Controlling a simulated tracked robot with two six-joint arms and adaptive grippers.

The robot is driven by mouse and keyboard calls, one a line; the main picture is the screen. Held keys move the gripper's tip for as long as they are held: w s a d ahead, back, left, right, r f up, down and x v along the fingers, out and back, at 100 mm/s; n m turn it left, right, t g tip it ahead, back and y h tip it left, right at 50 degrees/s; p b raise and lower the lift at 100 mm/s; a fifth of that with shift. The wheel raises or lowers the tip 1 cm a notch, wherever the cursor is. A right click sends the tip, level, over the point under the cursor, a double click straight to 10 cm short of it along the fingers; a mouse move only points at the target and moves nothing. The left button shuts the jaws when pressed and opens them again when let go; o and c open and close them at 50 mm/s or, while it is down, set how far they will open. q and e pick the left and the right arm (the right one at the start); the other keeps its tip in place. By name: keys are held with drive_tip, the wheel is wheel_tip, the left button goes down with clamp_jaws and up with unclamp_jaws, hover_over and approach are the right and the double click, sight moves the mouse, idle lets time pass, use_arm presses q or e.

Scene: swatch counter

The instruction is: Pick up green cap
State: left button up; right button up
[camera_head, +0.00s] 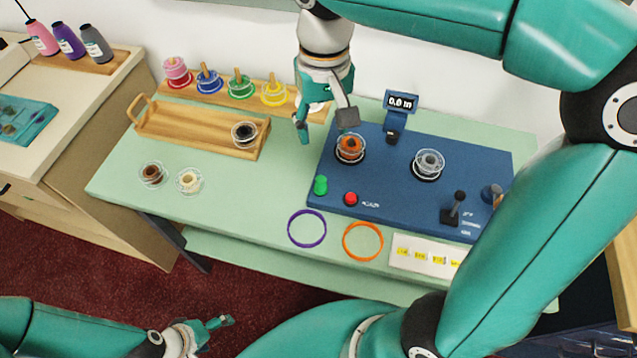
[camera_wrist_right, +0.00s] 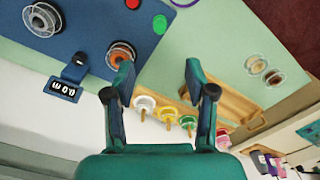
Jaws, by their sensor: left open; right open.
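The green cap (camera_head: 320,185) stands on the front left corner of the blue panel, beside a red button (camera_head: 351,199). In the right wrist view the green cap (camera_wrist_right: 160,24) shows as a small green disc beyond the fingertips, roughly in line with the gap between them. My right gripper (camera_head: 325,127) is open and empty, pointing down over the panel's back left edge, behind the cap and apart from it. Its spread fingers also show in the right wrist view (camera_wrist_right: 159,72). My left gripper (camera_head: 222,322) is open and empty, low in front of the counter.
The blue panel (camera_head: 392,180) holds an orange spool (camera_head: 350,148), a grey spool (camera_head: 429,162), a display (camera_head: 401,103) and a lever (camera_head: 455,205). Purple (camera_head: 307,229) and orange (camera_head: 362,242) rings lie in front. A wooden tray (camera_head: 185,127) and spool rack stand left.

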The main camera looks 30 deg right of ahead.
sight(321, 179)
drive_tip(key=f, duration=0.4)
drive_tip(key=f+b, duration=0.1)
drive_tip(key=f, duration=0.8)
drive_tip(key=shift+w+d+b, duration=0.15)
drive_tip(key=shift+w+b, duration=0.1)
drive_tip(key=shift+b, duration=0.1)
drive_tip(key=shift+w+f, duration=0.15)
drive_tip(key=shift+f, duration=2.5)
use_arm(q)
drive_tip(key=shift+w+a+f, duration=0.1)
drive_tip(key=shift+a+f, duration=0.05)
drive_tip(key=shift+f, duration=0.45)
drive_tip(key=shift+w+a+f, duration=0.1)
drive_tip(key=shift+f, duration=0.45)
use_arm(e)
drive_tip(key=c, duration=0.8)
